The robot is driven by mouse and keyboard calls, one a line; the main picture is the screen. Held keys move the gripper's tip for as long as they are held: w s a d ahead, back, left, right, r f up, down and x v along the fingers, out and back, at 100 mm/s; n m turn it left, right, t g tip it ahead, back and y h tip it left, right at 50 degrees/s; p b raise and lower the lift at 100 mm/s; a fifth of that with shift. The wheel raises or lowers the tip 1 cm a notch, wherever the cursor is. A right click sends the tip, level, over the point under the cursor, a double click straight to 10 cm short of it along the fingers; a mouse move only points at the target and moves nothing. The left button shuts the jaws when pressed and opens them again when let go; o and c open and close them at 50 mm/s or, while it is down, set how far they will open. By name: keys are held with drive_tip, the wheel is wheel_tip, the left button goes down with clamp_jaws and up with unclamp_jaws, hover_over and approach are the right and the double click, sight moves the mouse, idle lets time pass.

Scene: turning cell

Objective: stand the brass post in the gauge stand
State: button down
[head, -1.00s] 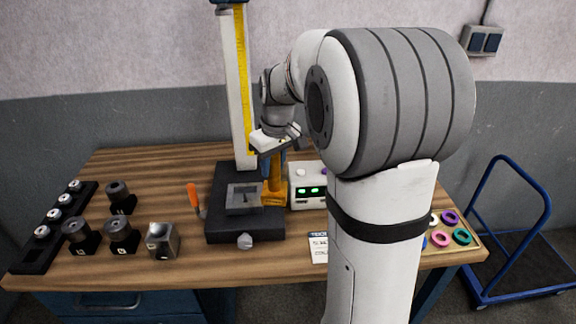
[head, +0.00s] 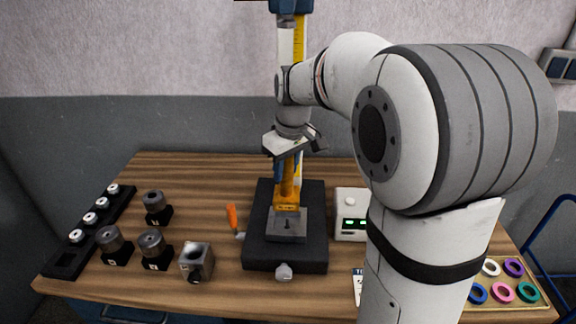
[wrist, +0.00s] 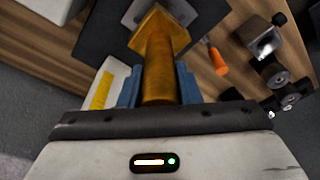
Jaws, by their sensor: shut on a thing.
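My gripper (wrist: 159,88) is shut on the brass post (wrist: 157,72), its blue fingers on either side. In the head view the post (head: 287,188) hangs roughly upright below my gripper (head: 289,168), its wider square foot downward. The gauge stand has a black base (head: 262,256), a grey block (head: 286,231) with a dark slot or hole, and a tall column with a yellow scale. The foot appears just above and behind the opening in the head view. I cannot tell the exact gap. In the wrist view, the foot partly covers the grey block.
An orange-handled tool (head: 232,217) lies left of the stand. A steel block (head: 196,262) and several dark holders stand further left, beside a black rack (head: 70,262). A white box with a green display (head: 351,228) is close on the right. A ring tray (head: 478,293) is at right.

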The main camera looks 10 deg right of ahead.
sight(287, 196)
drive_tip(key=shift+f+b, duration=1.85)
drive_tip(key=shift+f, duration=0.65)
drive_tip(key=shift+f+b, duration=1.1)
drive_tip(key=shift+f, duration=0.45)
drive_tip(key=c, duration=1.2)
unclamp_jaws()
drive_tip(key=shift+s, duration=0.15)
drive_tip(key=shift+o, duration=1.2)
drive_tip(key=shift+f, duration=0.2)
drive_tip(key=r, duration=0.5)
drive_tip(key=s+r, duration=0.1)
drive_tip(key=r, duration=0.2)
drive_tip(key=shift+d, duration=0.3)
